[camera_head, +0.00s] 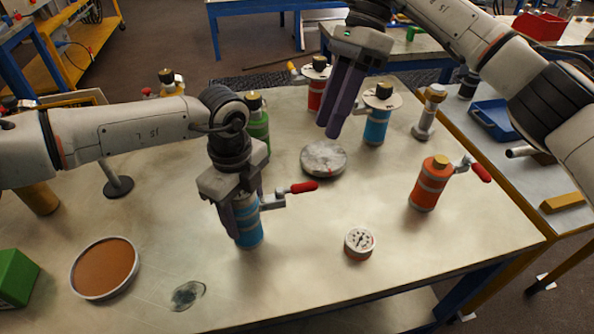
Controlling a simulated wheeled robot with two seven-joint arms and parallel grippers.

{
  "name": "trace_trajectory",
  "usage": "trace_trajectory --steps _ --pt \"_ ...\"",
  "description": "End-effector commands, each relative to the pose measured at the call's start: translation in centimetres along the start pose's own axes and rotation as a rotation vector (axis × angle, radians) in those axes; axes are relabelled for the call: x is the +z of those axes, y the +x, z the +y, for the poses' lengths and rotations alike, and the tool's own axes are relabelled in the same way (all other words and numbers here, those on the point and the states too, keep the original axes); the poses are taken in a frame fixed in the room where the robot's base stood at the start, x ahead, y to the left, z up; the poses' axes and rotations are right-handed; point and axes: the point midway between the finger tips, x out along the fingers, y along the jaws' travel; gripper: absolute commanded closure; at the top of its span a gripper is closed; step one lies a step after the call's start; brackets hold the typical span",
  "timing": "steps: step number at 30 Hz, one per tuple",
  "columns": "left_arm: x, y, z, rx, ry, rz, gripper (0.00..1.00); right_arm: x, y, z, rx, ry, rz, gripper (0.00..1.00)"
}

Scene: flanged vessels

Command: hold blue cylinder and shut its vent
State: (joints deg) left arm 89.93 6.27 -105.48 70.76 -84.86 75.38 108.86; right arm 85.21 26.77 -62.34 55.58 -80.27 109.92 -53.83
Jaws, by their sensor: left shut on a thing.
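A blue cylinder (249,229) with pale bands stands upright on the table, left of centre. A metal side fitting with a red lever (304,187) sticks out to the right from its top. My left gripper (236,218) points down and is shut on this cylinder, hiding most of its upper part. My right gripper (328,131) hangs in the air behind and to the right of it, apart from the lever. Its dark purple fingers are close together, with nothing seen between them; I cannot tell whether they are fully shut.
A second blue cylinder (376,128) with a pale flange stands behind my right gripper. A grey disc (324,160) lies mid-table. An orange cylinder (430,187) with a red lever stands right; a round gauge (359,243) sits in front. A green cylinder (259,130) is behind my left gripper.

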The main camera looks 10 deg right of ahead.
Motion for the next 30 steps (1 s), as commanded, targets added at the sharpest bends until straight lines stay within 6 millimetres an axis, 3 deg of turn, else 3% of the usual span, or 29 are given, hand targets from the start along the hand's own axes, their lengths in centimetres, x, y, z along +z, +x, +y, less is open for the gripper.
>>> trace_trajectory --steps 22,23,26,30 --pt "-0.06 0.05 0.05 0.002 0.000 0.001 0.91 -0.01 0.00 0.00 0.000 0.000 0.000 0.65" --pt "-0.06 0.05 0.05 0.002 0.000 0.001 0.44 -0.01 0.00 0.00 0.000 0.000 0.000 0.65" --pt "-0.05 0.05 0.04 0.001 0.000 0.001 0.27 -0.01 0.00 0.00 0.000 0.000 0.000 0.65" --pt "-0.04 0.03 0.02 0.001 0.000 0.001 0.27 -0.01 0.00 0.00 0.000 0.000 0.000 0.65"
